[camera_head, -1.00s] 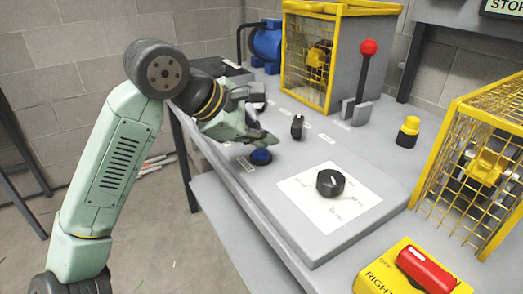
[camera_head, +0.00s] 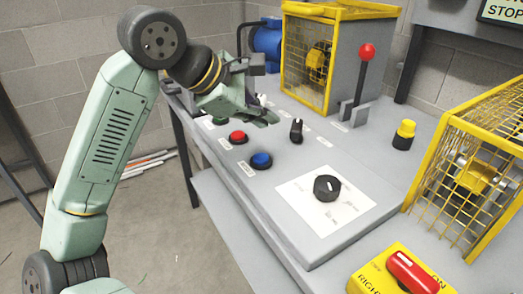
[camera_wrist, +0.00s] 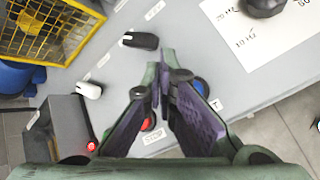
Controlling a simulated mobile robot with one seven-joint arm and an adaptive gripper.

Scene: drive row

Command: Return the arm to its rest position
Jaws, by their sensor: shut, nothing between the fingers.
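My green arm rises at the left of the head view and bends over toward the panel. My gripper (camera_head: 272,120) is shut and empty, held above the panel and apart from it. Its closed fingers (camera_wrist: 162,88) also show in the wrist view. The blue button (camera_head: 261,160) and the red button (camera_head: 238,137) lie on the panel below and nearer than the gripper. In the wrist view the fingers partly cover the red button (camera_wrist: 148,123) and the blue button (camera_wrist: 200,87).
A black selector (camera_head: 296,130) and a black dial (camera_head: 327,187) stand on the panel. A red-knobbed lever (camera_head: 366,70), a yellow cage (camera_head: 306,62) and a blue motor (camera_head: 266,45) stand farther back. Another yellow cage (camera_head: 470,170) and a red switch (camera_head: 412,271) are at right. Floor at left is open.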

